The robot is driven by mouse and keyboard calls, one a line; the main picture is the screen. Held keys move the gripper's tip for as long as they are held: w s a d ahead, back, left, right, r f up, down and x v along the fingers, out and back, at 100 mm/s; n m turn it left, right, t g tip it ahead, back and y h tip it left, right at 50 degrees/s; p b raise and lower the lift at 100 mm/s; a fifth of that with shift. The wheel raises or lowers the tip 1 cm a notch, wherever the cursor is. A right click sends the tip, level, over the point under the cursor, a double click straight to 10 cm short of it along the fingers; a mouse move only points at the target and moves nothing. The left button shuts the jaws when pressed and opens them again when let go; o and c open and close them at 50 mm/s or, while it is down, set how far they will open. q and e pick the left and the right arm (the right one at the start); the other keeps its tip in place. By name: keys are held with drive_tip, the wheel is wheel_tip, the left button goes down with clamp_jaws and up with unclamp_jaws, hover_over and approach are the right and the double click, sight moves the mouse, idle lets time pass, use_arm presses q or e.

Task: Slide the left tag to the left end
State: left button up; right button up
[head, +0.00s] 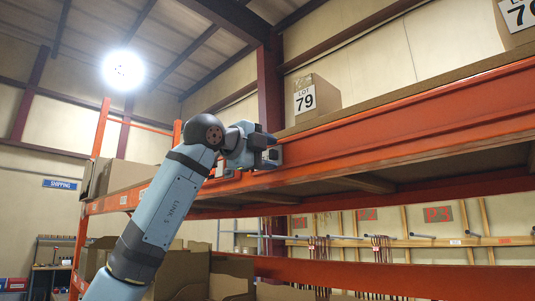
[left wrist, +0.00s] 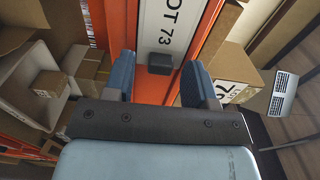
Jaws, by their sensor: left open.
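A white tag (left wrist: 168,28) reading LOT 73 lies on the orange rack beam (left wrist: 203,45) in the left wrist view. A dark block-shaped knob (left wrist: 160,63) sticks out from it. My left gripper (left wrist: 159,66) is open, with one blue finger on each side of the knob; I cannot tell whether either finger touches it. In the head view my left gripper (head: 270,148) is at the front of the upper orange beam (head: 400,136), below and left of the LOT 79 box. It hides most or all of the tag there. My right gripper is in neither view.
The LOT 79 carton (head: 316,98) stands on the upper shelf, just right of my gripper. Another numbered carton (head: 518,20) is at the far upper right. An orange upright (head: 101,135) stands at the rack's left end. Open cartons (head: 185,273) sit lower, behind my arm.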

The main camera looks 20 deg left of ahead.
use_arm(q)
drive_tip(key=shift+s+a, duration=0.2)
drive_tip(key=shift+s, duration=0.2)
drive_tip(key=b+v, duration=0.4)
drive_tip(key=v, duration=0.9)
